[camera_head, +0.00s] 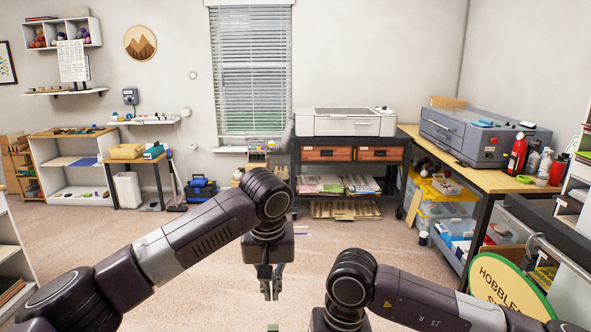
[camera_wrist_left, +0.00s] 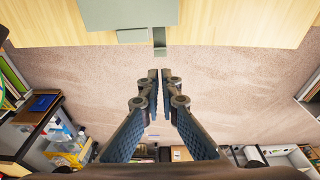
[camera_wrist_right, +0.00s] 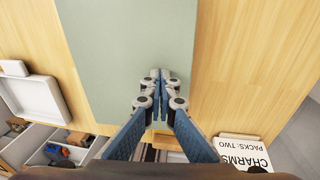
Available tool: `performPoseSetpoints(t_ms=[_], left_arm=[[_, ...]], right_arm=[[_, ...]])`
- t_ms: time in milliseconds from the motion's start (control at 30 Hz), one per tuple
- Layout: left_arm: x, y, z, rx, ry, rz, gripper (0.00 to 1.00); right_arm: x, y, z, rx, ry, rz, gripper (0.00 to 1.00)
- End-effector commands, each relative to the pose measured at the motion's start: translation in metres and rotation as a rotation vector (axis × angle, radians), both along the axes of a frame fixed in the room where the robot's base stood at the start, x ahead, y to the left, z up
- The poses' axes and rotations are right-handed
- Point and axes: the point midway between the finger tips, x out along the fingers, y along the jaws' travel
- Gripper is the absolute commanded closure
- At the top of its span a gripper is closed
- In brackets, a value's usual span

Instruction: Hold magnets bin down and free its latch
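A flat grey-green box, which I take for the magnets bin, shows in the left wrist view (camera_wrist_left: 125,14) and fills much of the right wrist view (camera_wrist_right: 125,45). A small grey-green latch tab (camera_wrist_left: 159,42) sticks out from its edge past the table edge. My left gripper (camera_head: 270,293) points down beyond that edge; its fingers (camera_wrist_left: 159,74) are narrowly parted and empty, lined up with the tab but apart from it. My right gripper (camera_wrist_right: 160,74) has its fingertips together over the lid; whether they touch it I cannot tell. Its fingers are hidden in the head view.
The bin stands on a wooden tabletop (camera_wrist_left: 235,22). A white tray (camera_wrist_right: 35,98) and a charms sign (camera_wrist_right: 243,152) lie near the lid in the right wrist view. Carpeted floor (camera_head: 200,270) is clear ahead. A workbench (camera_head: 460,165) with a grey machine stands at the right.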

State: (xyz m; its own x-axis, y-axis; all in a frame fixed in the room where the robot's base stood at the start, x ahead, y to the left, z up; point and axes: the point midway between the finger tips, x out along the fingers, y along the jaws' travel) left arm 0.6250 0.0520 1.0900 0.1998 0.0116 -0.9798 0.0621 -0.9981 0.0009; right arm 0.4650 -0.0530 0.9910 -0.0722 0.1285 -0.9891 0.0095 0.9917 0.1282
Motion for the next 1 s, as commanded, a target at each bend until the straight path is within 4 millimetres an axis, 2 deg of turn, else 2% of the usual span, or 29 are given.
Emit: performPoseSetpoints(t_ms=[33, 600, 800, 1000], left_arm=[[0.001, 0.001, -0.007, 0.003, 0.002, 0.002, 0.97], [0.017, 0.002, -0.088, 0.000, 0.002, 0.003, 0.97], [0.022, 0.002, -0.105, -0.001, 0.000, 0.003, 0.97], [0.023, 0.003, -0.112, 0.000, 0.000, 0.003, 0.97]], right_arm=[[-0.003, -0.002, -0.006, -0.008, 0.009, 0.000, 1.00], [-0.003, -0.002, -0.005, -0.007, 0.009, 0.000, 1.00], [-0.002, -0.002, -0.005, -0.007, 0.009, 0.000, 1.00], [-0.002, -0.002, -0.005, -0.007, 0.009, 0.000, 1.00]])
